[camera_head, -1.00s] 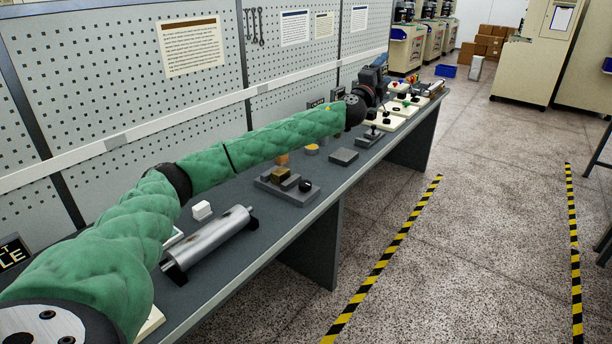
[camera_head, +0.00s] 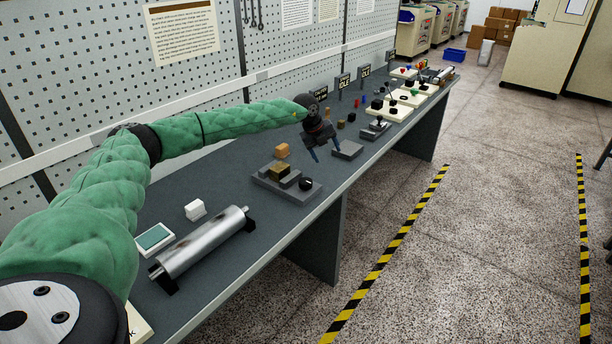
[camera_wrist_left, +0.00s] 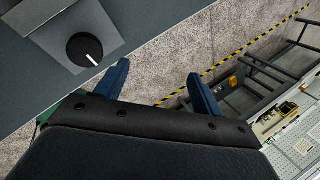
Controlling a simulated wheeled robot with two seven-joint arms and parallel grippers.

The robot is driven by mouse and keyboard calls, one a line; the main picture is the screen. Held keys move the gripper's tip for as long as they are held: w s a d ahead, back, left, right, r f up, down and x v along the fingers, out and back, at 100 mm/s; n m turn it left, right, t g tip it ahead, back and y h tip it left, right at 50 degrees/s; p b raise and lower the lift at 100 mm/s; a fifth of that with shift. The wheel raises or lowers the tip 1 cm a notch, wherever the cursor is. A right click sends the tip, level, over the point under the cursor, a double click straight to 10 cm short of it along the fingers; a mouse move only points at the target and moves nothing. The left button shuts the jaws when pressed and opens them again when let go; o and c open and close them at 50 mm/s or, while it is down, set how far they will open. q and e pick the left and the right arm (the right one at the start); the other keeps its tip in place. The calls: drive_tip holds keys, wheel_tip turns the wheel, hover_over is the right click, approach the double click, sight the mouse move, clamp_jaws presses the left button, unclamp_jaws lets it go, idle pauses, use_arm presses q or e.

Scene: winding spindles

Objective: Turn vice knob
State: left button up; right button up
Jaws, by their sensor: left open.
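The grey vice (camera_head: 268,182) sits on the bench with a brown block (camera_head: 280,170) between its jaws. Its black round knob (camera_head: 306,184) is at the end facing the bench's front edge. In the left wrist view the knob (camera_wrist_left: 84,49) is at the upper left, with a white mark pointing to the lower right. My left gripper (camera_head: 326,150) is open and empty, with blue fingers pointing down, above the bench and beyond the vice. Its fingers (camera_wrist_left: 159,74) are apart from the knob in the wrist view. My right gripper is not in view.
A metal cylinder (camera_head: 203,243) on black supports, a white block (camera_head: 195,210) and a small screen (camera_head: 155,238) are nearer on the bench. A flat grey block (camera_head: 347,149) is close to the gripper. More fixtures stand farther along. The pegboard wall (camera_head: 90,70) runs behind.

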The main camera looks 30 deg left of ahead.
sight(305, 181)
use_arm(q)
drive_tip(key=s+a+n+g+y, duration=0.1)
drive_tip(key=s, duration=0.1)
drive_tip(key=s+a+f+n+g, duration=0.1)
drive_tip(key=s, duration=0.1)
drive_tip(key=s+a+n+g+y, duration=0.1)
drive_tip(key=s+a, duration=0.1)
drive_tip(key=shift+s+a+f+n+g+y, duration=0.1)
drive_tip(key=shift+s+f+n+g+y, duration=0.1)
drive_tip(key=shift+n+g+y, duration=0.15)
drive_tip(key=shift+n, duration=0.25)
drive_tip(key=shift+a+f+n, duration=0.1)
drive_tip(key=shift+f+n, duration=0.1)
drive_tip(key=shift+n, duration=0.1)
drive_tip(key=shift+f+p, duration=1.7)
drive_tip(key=shift+f, duration=2.1)
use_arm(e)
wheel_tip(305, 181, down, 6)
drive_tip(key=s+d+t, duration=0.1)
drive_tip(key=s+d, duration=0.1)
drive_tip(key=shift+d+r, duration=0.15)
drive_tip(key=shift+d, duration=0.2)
use_arm(q)
drive_tip(key=c, duration=1)
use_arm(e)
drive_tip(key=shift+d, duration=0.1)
use_arm(q)
drive_tip(key=shift+b, duration=0.3)
